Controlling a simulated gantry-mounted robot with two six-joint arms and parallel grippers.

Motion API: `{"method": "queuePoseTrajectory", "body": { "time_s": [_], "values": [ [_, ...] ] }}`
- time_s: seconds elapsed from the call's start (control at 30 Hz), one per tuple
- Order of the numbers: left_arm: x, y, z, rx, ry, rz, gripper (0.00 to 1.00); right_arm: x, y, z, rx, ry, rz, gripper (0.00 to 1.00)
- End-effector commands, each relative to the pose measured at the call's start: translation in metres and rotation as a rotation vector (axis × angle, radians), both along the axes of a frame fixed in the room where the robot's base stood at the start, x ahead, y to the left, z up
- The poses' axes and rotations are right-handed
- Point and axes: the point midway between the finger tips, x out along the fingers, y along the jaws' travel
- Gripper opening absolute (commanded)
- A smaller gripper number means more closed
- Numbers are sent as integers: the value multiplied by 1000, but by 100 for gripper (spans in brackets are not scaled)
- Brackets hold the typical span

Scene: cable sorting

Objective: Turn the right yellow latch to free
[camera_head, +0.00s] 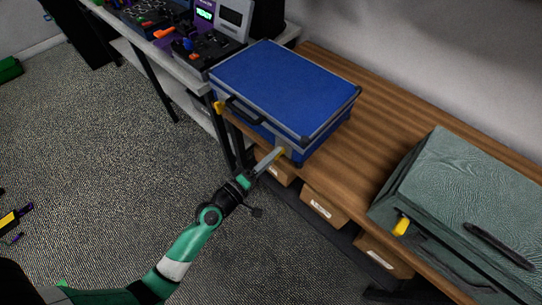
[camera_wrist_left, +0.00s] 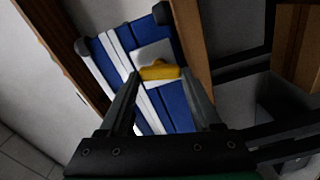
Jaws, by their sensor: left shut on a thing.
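The blue case (camera_head: 285,85) lies closed on the wooden bench, its latch side facing my arm. The right yellow latch (camera_head: 282,151) is at the near right corner of its front and is mostly hidden by my gripper. My left gripper (camera_head: 277,154) is shut on this latch. In the left wrist view the yellow latch (camera_wrist_left: 160,72) sits between the fingertips (camera_wrist_left: 162,74), over a pale plate on the blue and white case side. The left yellow latch (camera_head: 218,107) shows at the case's left front end. My right gripper is not in view.
A green-grey case (camera_head: 455,190) with its own yellow latch (camera_head: 401,226) stands farther right on the wooden bench (camera_head: 375,125). Cardboard boxes (camera_head: 323,204) sit on a shelf below. Electronic devices (camera_head: 205,45) crowd the table at upper left. The bench between the cases is clear.

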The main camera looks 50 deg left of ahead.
Motion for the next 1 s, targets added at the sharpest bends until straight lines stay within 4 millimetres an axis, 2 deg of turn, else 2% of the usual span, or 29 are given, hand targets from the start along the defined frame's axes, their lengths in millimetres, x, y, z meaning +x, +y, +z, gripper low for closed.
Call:
{"method": "queuePoseTrajectory", "body": {
  "time_s": [0.4, 1.0],
  "values": [
    [0, 0, -1, -229, -21, 0, 9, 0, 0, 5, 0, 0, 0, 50],
    [0, 0, -1, -273, -25, 0, 9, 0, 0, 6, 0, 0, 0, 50]
  ]
}}
